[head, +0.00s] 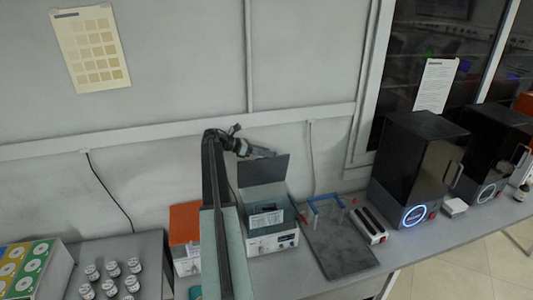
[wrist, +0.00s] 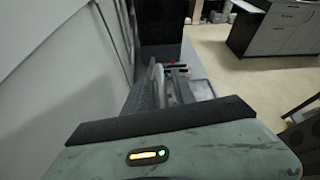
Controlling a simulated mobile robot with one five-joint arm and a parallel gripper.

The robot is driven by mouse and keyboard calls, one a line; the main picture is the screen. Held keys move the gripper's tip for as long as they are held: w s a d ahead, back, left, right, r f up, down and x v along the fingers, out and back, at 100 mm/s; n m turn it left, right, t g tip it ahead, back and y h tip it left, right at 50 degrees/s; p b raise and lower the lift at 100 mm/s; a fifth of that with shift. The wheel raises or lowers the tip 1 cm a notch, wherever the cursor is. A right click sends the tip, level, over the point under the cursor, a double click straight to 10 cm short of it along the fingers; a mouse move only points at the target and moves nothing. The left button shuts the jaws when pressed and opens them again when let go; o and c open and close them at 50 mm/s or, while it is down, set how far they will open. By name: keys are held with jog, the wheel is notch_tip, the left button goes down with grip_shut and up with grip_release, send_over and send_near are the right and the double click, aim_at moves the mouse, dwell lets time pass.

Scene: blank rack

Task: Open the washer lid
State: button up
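The washer (head: 273,241) is a small white and teal box on the bench in the head view. Its dark grey lid (head: 265,170) stands raised at the back, and the teal interior shows below it. My gripper (head: 262,152) is at the lid's upper edge, pointing right. Whether it touches the lid is unclear. The wrist view shows narrow grey parts (wrist: 170,88) ahead of a teal housing with orange and green lights. Its finger gap cannot be made out.
An orange and white box (head: 186,238) stands left of the washer, partly behind my arm. A grey slab (head: 338,246), a blue holder (head: 326,204) and a black-topped device (head: 369,226) are to the right. Dark cabinets (head: 418,160) stand farther right. The wall is close behind.

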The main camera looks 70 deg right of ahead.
jog(key=shift+w+a+r, duration=0.1)
jog(key=shift+w+r, duration=0.05)
jog(key=p+v, duration=0.3)
jog(key=v, duration=0.4)
jog(key=shift+w+a, duration=0.1)
jog(key=shift+w, duration=0.15)
jog(key=shift+s, duration=0.1)
